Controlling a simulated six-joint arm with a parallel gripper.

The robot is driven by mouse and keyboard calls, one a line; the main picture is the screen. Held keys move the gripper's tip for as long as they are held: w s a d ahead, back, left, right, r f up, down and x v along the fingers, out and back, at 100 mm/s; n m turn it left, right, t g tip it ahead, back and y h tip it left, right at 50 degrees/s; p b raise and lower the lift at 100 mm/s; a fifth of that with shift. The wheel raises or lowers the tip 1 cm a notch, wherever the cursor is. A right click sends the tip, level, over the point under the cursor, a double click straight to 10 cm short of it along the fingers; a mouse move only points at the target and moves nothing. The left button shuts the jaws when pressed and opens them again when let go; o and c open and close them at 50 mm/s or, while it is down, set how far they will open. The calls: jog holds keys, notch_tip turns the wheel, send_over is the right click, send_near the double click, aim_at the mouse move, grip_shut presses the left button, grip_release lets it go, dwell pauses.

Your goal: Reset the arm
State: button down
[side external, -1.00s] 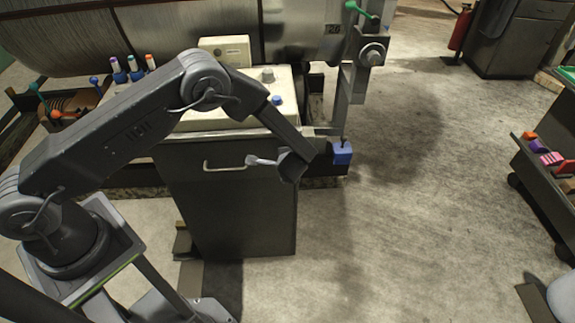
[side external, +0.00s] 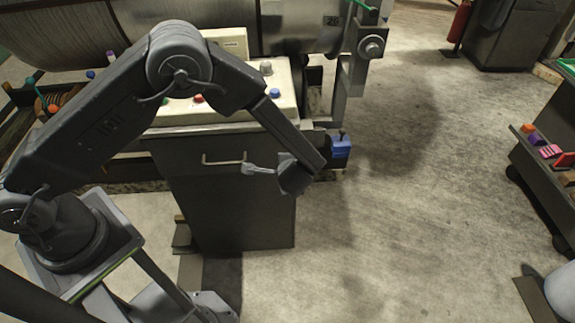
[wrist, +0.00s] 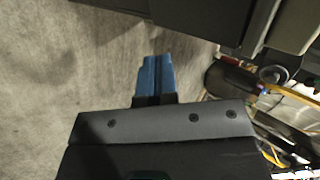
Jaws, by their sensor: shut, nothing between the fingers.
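My arm spans the left half of the side view, elbow high and forearm slanting down to the right, in front of the dark cabinet. In the wrist view my gripper (wrist: 153,78) shows two blue fingers pressed together with nothing between them. They point over bare concrete floor. In the side view my wrist joint overlaps the cabinet's upper right corner. A blue block-like shape (side external: 340,150) shows just right of it; I cannot tell from this view whether it is my fingers.
The dark cabinet (side external: 235,215) with a handle stands under a cream control panel (side external: 285,108) with knobs. A large metal cylinder (side external: 205,18) lies behind. A dark cart (side external: 545,185) with coloured blocks stands right. Clear floor (side external: 430,190) lies between.

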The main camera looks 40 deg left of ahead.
jog(key=s+a+r+n+g, duration=0.1)
jog(key=s+a+r+n, duration=0.15)
jog(key=r, duration=0.45)
jog(key=s+a+r+n+g+h, duration=0.1)
jog(key=s+a+r, duration=0.1)
jog(key=s+r, duration=0.35)
jog(key=s+a+r+n+g, duration=0.1)
jog(key=a+r+n, duration=0.15)
jog(key=r, duration=0.65)
jog(key=s+a+r+n+t+h, duration=0.1)
jog(key=s+r, duration=0.3)
jog(key=s, duration=0.4)
jog(key=s+a+r+n+t+h, duration=0.1)
jog(key=s+r+h, duration=0.3)
jog(key=s, duration=0.4)
jog(key=shift+r+n+h, duration=0.3)
jog(key=shift+r+n, duration=0.2)
jog(key=shift+r, duration=0.3)
